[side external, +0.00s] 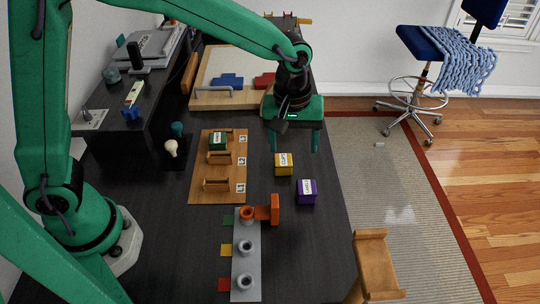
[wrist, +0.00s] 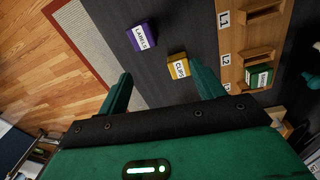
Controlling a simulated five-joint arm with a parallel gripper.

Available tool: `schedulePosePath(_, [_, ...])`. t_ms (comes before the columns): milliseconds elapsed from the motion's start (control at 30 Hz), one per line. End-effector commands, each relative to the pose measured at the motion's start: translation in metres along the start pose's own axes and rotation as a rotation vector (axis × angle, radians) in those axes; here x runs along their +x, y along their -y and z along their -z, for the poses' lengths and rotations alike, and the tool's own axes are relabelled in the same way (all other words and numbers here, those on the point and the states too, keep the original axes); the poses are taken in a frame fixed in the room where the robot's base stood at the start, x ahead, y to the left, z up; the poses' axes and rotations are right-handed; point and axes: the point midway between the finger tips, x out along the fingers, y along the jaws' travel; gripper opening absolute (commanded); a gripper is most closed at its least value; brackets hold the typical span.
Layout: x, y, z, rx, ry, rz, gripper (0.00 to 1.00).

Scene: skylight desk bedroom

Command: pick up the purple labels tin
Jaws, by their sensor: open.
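The purple labels tin (side external: 306,191) is a small box with a white label, standing on the dark desk near its right edge. It also shows in the wrist view (wrist: 141,36), at the top, beyond the fingertips. My gripper (side external: 300,146) is open and empty. It hangs over the desk, farther back than the purple tin and apart from it. In the wrist view the two green fingers (wrist: 164,84) are spread wide. The yellow clips tin (side external: 284,163) stands between my gripper and the purple tin; in the wrist view it is nearer the fingers (wrist: 179,66).
A wooden rack (side external: 204,195) with several slots holds a green tin (side external: 217,142), left of the loose tins. A grey strip (side external: 245,270) with rings and an orange part (side external: 268,209) lies in front. A wooden tray (side external: 225,98) is at the back. The desk's right edge is close to the purple tin.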

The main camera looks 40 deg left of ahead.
Motion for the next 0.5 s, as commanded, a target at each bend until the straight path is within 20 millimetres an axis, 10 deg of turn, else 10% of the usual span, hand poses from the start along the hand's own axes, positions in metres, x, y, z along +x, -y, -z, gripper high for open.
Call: schedulePosePath(500, [0.054, -0.038, -0.022, -0.115, 0.03, 0.067, 0.67])
